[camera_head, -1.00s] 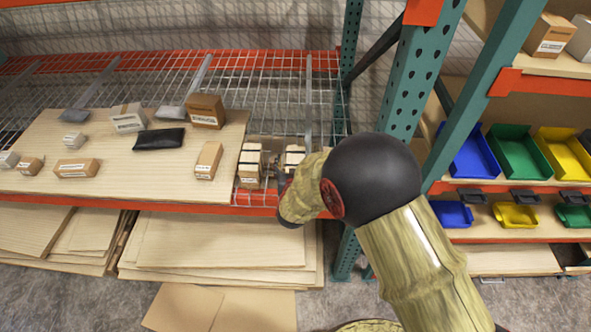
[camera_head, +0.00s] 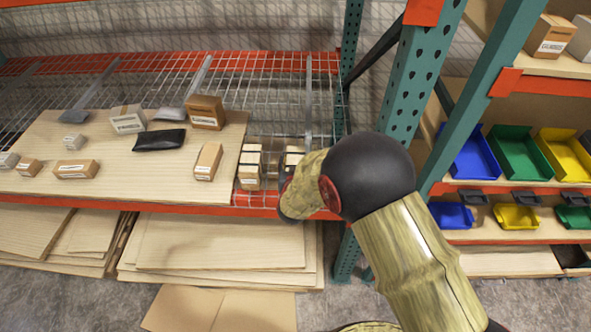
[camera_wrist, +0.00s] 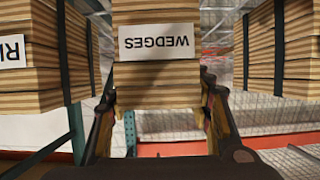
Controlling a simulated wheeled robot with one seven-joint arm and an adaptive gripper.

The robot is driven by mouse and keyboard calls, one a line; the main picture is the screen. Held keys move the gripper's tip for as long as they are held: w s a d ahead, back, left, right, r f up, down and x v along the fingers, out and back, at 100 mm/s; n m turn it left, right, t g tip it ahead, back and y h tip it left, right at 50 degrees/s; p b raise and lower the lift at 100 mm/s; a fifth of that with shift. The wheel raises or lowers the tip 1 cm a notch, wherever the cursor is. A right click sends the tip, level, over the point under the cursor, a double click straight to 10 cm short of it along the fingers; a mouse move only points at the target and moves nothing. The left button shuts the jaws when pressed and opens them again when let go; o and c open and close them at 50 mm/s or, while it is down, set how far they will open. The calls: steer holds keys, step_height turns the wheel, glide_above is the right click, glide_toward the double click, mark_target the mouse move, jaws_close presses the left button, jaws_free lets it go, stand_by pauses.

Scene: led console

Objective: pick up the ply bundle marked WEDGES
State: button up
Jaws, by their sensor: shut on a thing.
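The ply bundle marked WEDGES (camera_wrist: 156,75) fills the upper middle of the wrist view, its white label upside down there. My gripper (camera_wrist: 160,105) has one finger on each side of the bundle's lower part and is shut on it. In the head view my wrist and forearm cover the gripper and most of that area, so I cannot pick out the WEDGES bundle with certainty there. Whether the bundle touches its support is hidden.
Another ply bundle (camera_wrist: 35,70) with a partly cut-off label stands close on the left in the wrist view, and a third (camera_wrist: 285,50) on the right. Labelled bundles (camera_head: 250,168) stand on the wire shelf. A teal post (camera_head: 408,85) rises right of them.

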steer(key=c, duration=0.9)
steer(key=shift+c, duration=0.2)
steer(key=shift+w+r, duration=0.1)
steer(key=shift+r, duration=0.05)
